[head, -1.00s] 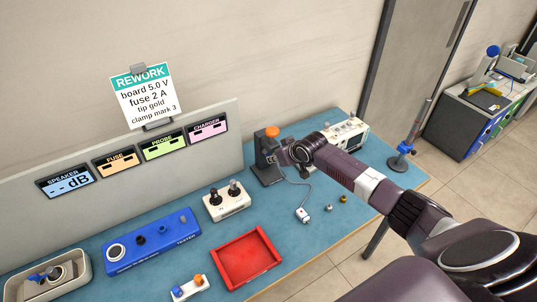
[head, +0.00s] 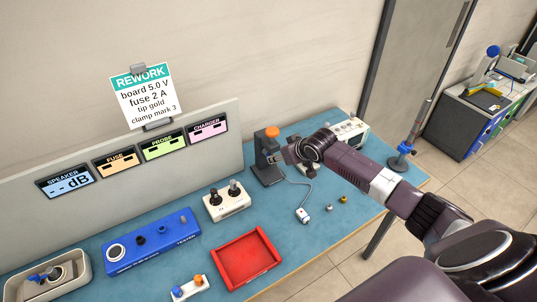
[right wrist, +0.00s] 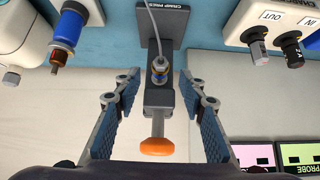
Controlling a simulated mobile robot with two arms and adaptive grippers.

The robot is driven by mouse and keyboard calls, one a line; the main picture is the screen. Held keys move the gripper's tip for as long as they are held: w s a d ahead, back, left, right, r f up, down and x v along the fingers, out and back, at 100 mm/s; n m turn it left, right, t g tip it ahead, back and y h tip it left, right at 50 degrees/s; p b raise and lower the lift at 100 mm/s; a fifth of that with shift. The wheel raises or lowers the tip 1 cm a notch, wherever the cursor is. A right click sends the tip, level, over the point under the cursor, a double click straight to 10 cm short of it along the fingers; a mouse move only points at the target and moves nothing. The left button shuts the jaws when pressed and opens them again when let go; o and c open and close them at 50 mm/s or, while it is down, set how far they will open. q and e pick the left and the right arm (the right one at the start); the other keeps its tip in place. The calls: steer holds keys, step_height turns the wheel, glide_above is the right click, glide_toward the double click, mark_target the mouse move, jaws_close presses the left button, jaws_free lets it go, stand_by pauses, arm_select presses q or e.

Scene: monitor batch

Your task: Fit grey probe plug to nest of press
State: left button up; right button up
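The press (head: 267,165) is dark grey with an orange knob and stands at the back of the blue bench; its knob (right wrist: 158,146) also shows in the right wrist view. A grey plug with a gold and blue band (right wrist: 160,68) sits at the press's nest, with a grey cable running from it. Whether it is fully seated I cannot tell. The cable leads to a small white block (head: 303,215) on the bench. My right gripper (right wrist: 159,85) is open, its blue-padded fingers either side of the plug with gaps. My left gripper is out of view.
A white instrument (head: 350,131) is behind my right arm. Small brass parts (head: 329,210) lie near the white block.

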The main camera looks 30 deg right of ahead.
steer(key=v, duration=0.7)
steer(key=shift+s+r, duration=0.3)
steer(key=s+a+f+n+g+y, duration=0.1)
steer(key=s+a+f, duration=0.3)
steer(key=s+a, duration=0.25)
steer(key=s+a+f+n+g, duration=0.1)
steer(key=s+a+f, duration=0.4)
steer(key=s+a, duration=0.15)
steer(key=s+a+g+h, duration=0.1)
steer(key=s+a+g, duration=0.1)
steer(key=s, duration=0.8)
steer(key=s+a+g, duration=0.1)
steer(key=s+a, duration=0.2)
steer(key=s, duration=0.7)
step_height(320, 180, down, 30)
steer(key=s+g+b, duration=0.1)
steer(key=s+b, duration=0.1)
steer(key=b, duration=0.3)
steer(key=s+d+f+b, duration=0.1)
steer(key=s+f+b, duration=0.1)
steer(key=s+f, duration=0.6)
steer(key=s+d+f+g+b, duration=0.1)
steer(key=s+d+f+b, duration=0.1)
steer(key=s+f, duration=0.7)
step_height(320, 180, down, 4)
steer(key=shift+f+g, duration=0.15)
steer(key=shift+g, duration=0.15)
